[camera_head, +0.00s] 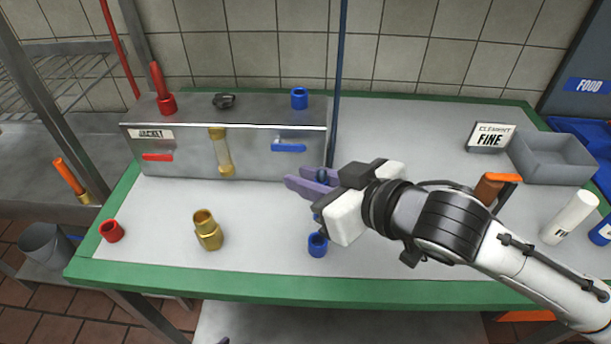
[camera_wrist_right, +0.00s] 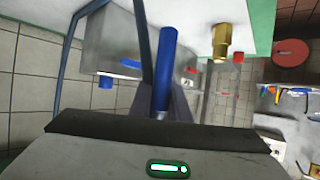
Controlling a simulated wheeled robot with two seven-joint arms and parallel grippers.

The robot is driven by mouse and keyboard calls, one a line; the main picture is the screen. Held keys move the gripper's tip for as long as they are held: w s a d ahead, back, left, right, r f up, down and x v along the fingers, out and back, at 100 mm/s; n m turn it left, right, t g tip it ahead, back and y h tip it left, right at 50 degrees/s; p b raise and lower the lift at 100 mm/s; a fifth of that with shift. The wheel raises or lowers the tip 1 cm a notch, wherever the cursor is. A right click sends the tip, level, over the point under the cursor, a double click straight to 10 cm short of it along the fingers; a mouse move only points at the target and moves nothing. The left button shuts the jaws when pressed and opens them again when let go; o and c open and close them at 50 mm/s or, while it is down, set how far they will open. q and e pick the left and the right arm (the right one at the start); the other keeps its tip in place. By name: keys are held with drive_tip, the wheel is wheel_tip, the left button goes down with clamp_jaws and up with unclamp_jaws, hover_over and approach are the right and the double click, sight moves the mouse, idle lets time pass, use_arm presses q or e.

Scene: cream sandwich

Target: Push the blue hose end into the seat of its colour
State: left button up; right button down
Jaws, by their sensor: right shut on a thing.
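My right gripper (camera_head: 308,182) is shut on the blue hose end (camera_wrist_right: 168,65), in front of the steel box (camera_head: 185,160). The blue hose (camera_head: 341,60) hangs from above into the jaws. In the right wrist view the hose end is a blue cylinder standing out from between the fingers; the head view mostly hides it behind the gripper. An open blue collar (camera_head: 299,98) stands on the box top, behind and above the gripper. A second blue collar (camera_head: 317,244) stands on the table below the gripper. The hose end is apart from the collar on the box. My left gripper is out of view.
The box carries a red collar (camera_head: 166,105) with an upright red piece in it, a black knob (camera_head: 223,101) and a blue lever (camera_head: 288,147). A brass fitting (camera_head: 208,231) and a red collar (camera_head: 111,231) stand on the table. A grey bin (camera_head: 552,158) is at right.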

wheel_tip(320, 180, down, 6)
drive_tip(key=b, duration=0.3)
drive_tip(key=shift+r, duration=0.2)
drive_tip(key=shift+r, duration=0.1)
idle(0.5)
drive_tip(key=shift+p, duration=0.55)
drive_tip(key=shift+p, duration=0.5)
idle(0.7)
drive_tip(key=shift+p, duration=0.3)
drive_tip(key=shift+f+b, duration=0.95)
drive_tip(key=shift+f, duration=1.15)
drive_tip(key=c, duration=1.6)
unclamp_jaws()
